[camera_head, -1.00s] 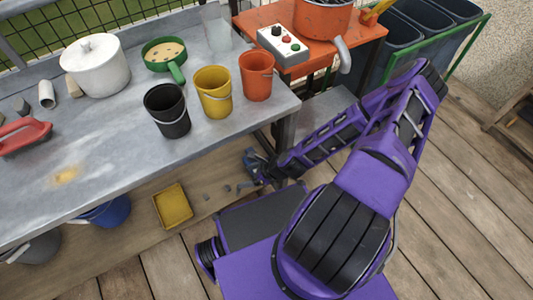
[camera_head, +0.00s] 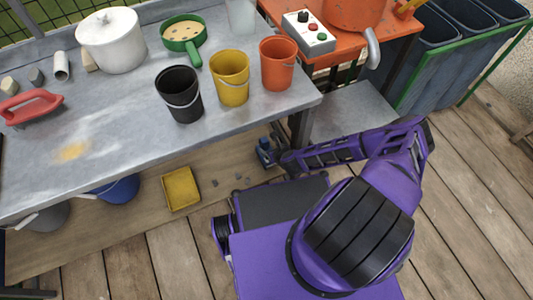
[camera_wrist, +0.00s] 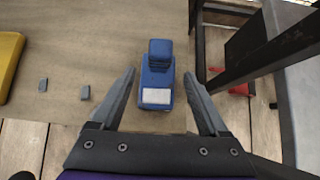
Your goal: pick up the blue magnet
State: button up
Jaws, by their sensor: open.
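The blue magnet (camera_wrist: 156,85) lies on the wooden lower shelf under the workbench. In the wrist view it sits between the two fingers of my gripper (camera_wrist: 160,90), with a gap on each side. It has a pale label near its lower end. My gripper is open and holds nothing. In the head view my gripper (camera_head: 272,152) is low at the right end of the shelf, and a small part of the blue magnet (camera_head: 264,146) shows beside it.
A yellow tray (camera_head: 181,189) and small grey pieces (camera_wrist: 85,92) lie on the shelf to the left. A dark table leg (camera_head: 301,128) stands close to my gripper on the right. A blue bucket (camera_head: 118,190) is further left. Buckets stand on the bench (camera_head: 130,120) above.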

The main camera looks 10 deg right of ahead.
aim_at(266, 146)
jog(key=shift+b+x, duration=0.75)
jog(key=shift+x, duration=2.7)
jog(key=shift+s, duration=0.1)
grip_shut()
